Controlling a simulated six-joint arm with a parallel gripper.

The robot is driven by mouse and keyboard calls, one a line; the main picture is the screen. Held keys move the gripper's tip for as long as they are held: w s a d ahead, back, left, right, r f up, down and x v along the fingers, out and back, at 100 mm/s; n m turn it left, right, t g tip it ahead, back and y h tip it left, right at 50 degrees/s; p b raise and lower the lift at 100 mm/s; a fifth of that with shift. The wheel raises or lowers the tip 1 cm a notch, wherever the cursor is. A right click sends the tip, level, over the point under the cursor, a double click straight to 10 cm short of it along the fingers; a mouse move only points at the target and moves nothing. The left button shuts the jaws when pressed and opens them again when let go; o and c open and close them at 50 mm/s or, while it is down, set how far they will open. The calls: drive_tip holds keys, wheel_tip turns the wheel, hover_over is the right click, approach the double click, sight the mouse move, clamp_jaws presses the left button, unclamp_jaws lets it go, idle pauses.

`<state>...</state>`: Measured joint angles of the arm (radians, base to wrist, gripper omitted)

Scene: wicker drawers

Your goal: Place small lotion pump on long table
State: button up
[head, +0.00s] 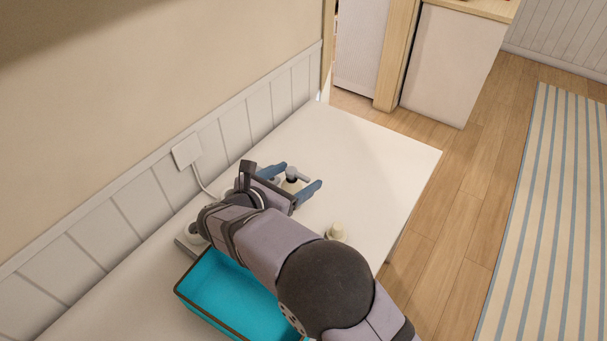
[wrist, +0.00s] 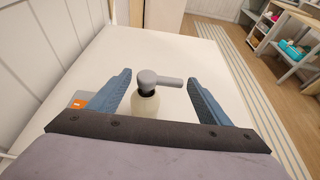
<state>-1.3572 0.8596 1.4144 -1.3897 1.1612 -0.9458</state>
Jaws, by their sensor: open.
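The small lotion pump (wrist: 146,104) has a pale bottle and a grey pump head with its spout pointing right in the wrist view. It stands upright on the white long table (head: 375,155). In the head view the pump (head: 293,180) shows between my gripper's blue fingers. My gripper (head: 295,178) is open, with one finger on each side of the pump. In the wrist view the gripper (wrist: 155,92) shows a gap on both sides of the pump head. The lower bottle is hidden behind the gripper's dark bar.
A teal tray (head: 222,268) lies on the table beside my arm. A small pale bottle (head: 336,232) stands right of my arm. A flat grey and orange item (wrist: 80,101) lies left of my fingers. A panelled wall with a socket (head: 187,151) borders the table. The table's far end is clear.

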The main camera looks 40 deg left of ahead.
drive_tip(key=v, duration=0.7)
drive_tip(key=shift+b, duration=0.4)
drive_tip(key=w+d+m+g+h+p, duration=0.35)
drive_tip(key=d+m, duration=0.45)
drive_tip(key=d, duration=0.8)
drive_tip(key=w+d+m+g+h+p, duration=0.25)
drive_tip(key=w+d+m+g, duration=0.4)
drive_tip(key=d, duration=0.85)
drive_tip(key=s+d+r+m+g+y+p, duration=0.2)
drive_tip(key=s+d+m+y+p, duration=0.3)
drive_tip(key=s+d+m, duration=1)
drive_tip(key=d+m+g+y, duration=0.1)
drive_tip(key=d+m, duration=0.2)
drive_tip(key=m, duration=0.3)
drive_tip(key=shift+s+p, duration=0.2)
drive_tip(key=shift+p, duration=0.15)
